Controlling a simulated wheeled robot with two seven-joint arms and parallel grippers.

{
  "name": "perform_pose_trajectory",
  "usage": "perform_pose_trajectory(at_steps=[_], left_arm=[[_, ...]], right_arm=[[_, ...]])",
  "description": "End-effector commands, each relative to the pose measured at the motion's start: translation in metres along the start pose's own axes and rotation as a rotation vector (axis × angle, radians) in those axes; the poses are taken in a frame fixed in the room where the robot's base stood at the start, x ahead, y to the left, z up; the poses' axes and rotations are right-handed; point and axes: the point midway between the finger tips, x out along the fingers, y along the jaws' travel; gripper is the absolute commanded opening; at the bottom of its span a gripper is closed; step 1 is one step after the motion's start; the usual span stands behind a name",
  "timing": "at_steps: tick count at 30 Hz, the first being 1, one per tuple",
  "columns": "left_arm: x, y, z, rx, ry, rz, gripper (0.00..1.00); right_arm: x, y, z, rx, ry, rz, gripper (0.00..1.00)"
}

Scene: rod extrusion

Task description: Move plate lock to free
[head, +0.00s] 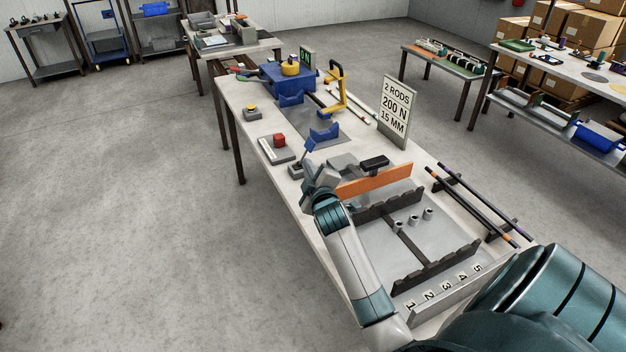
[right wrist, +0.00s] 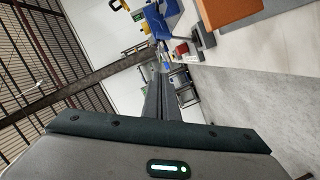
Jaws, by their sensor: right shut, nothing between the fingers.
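The red block also shows in the right wrist view (right wrist: 182,48), just beyond the fingertips. My right gripper (head: 297,169) is shut and empty, beside the bench's left edge and a little nearer than the red block. In the right wrist view its fingers (right wrist: 163,85) lie together. I see no contact with the block. My left gripper is not in view.
An orange plate (head: 375,183) stands past my right wrist. A sign (head: 395,110) stands at right.

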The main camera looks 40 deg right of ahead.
Motion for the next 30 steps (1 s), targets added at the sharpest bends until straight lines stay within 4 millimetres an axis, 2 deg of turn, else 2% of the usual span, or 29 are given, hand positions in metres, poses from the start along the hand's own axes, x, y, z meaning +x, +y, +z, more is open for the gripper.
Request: perform_pose_trajectory(at_steps=[6,12,30], left_arm=[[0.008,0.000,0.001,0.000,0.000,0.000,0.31],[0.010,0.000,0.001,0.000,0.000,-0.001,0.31],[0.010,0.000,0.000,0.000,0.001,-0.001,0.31]], right_arm=[[-0.034,-0.002,0.001,0.000,0.000,0.000,0.00],[-0.050,-0.001,0.000,0.000,0.000,-0.001,0.00],[-0.053,-0.001,0.000,0.000,0.000,0.000,0.00]])
